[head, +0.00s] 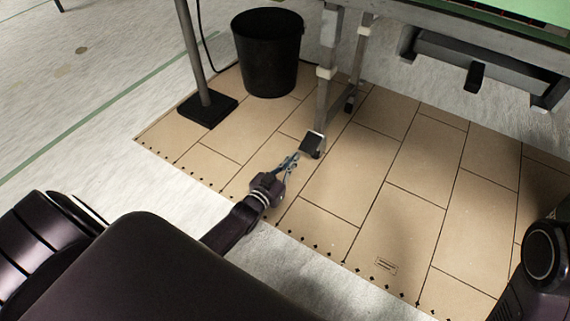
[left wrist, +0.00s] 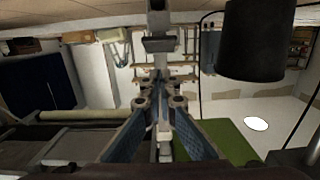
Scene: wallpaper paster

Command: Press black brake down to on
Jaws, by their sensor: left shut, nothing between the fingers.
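The black brake (head: 312,144) is a small dark tilted pedal at the foot of the near grey table leg (head: 327,90), beside its caster. In the left wrist view a dark block at the top middle (left wrist: 160,44) looks like the same brake. My left gripper (head: 291,160) is low over the tiled mat, just left of and nearer than the brake. Its fingers (left wrist: 158,82) are shut and empty, pointing toward the brake. A small gap seems to lie between them; contact cannot be told. My right gripper is out of view.
A black bucket (head: 268,55) and a pole on a black square base (head: 207,109) stand left of the leg. The table's frame (head: 455,38) overhangs at the upper right. The tan tiled mat (head: 400,185) is clear in front.

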